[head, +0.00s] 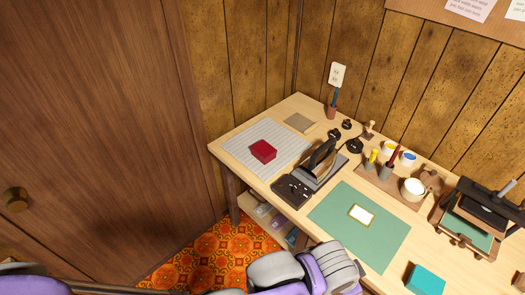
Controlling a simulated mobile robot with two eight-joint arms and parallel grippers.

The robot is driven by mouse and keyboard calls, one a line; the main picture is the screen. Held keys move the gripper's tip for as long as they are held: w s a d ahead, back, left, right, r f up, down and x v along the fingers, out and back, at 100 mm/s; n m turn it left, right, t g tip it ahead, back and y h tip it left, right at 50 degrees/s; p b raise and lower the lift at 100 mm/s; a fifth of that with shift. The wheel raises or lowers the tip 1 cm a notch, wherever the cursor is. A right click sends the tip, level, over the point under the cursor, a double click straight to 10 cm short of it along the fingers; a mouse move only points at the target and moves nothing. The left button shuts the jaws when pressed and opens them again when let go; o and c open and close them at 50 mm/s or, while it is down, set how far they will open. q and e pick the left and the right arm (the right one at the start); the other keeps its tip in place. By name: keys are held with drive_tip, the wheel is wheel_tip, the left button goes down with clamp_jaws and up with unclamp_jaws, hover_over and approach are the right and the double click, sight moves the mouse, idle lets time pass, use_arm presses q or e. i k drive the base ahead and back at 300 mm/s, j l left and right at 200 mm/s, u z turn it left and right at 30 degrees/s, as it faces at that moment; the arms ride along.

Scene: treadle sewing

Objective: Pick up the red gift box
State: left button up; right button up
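The red gift box (263,151) is a small dark red box in the head view. It sits on a grey striped mat (240,140) at the far left end of the wooden worktable. Nothing touches it from above, and its top is clear. A purple and grey arm part of mine shows at the bottom middle, well in front of the box. Another purple part of mine shows at the bottom left corner.
Right of the box stand a black stapler-like tool (322,155) and a dark tray (292,190). A green mat (335,218) with a white card lies nearer. A teal box (425,280) sits at the front right. A wooden door (90,110) stands left of the table.

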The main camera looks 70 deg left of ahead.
sight(262, 151)
drive_tip(key=k+u, duration=0.1)
drive_tip(key=u, duration=2.25)
drive_tip(key=z, duration=0.4)
drive_tip(key=i+j+z, duration=0.3)
drive_tip(key=z, duration=0.15)
drive_tip(key=i+j+z, duration=0.15)
drive_tip(key=j+z, duration=0.3)
drive_tip(key=i+j, duration=0.15)
drive_tip(key=j, duration=0.25)
drive_tip(key=i+j+z, duration=0.1)
drive_tip(key=j, duration=0.35)
drive_tip(key=i+j, duration=0.15)
drive_tip(key=j, duration=0.25)
